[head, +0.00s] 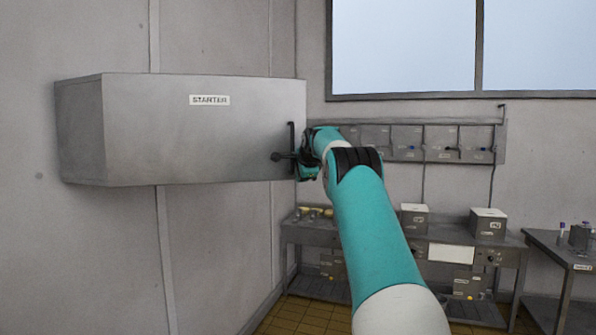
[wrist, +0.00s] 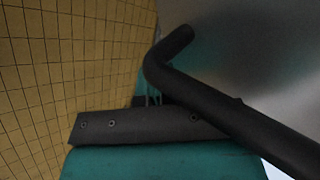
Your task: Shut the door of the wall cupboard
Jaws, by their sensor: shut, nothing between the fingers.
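The wall cupboard (head: 80,130) is a grey metal box on the left wall. Its door (head: 190,140) is the broad front face with a "STARTER" label. I see no gap along the door's top or left edge; my arm partly covers the right edge. A black bar handle (head: 291,134) stands upright near the door's right edge. My gripper (head: 284,157) is shut and empty, right at the handle's lower part. In the wrist view the bent dark handle (wrist: 235,112) crosses close in front of my gripper (wrist: 150,110). I cannot tell whether they touch.
Below and behind stands a grey bench (head: 450,240) with boxes on it. A rack (head: 400,140) hangs on the back wall under a window (head: 400,45). Another table (head: 555,250) is at the right. The tiled floor (head: 300,315) shows below.

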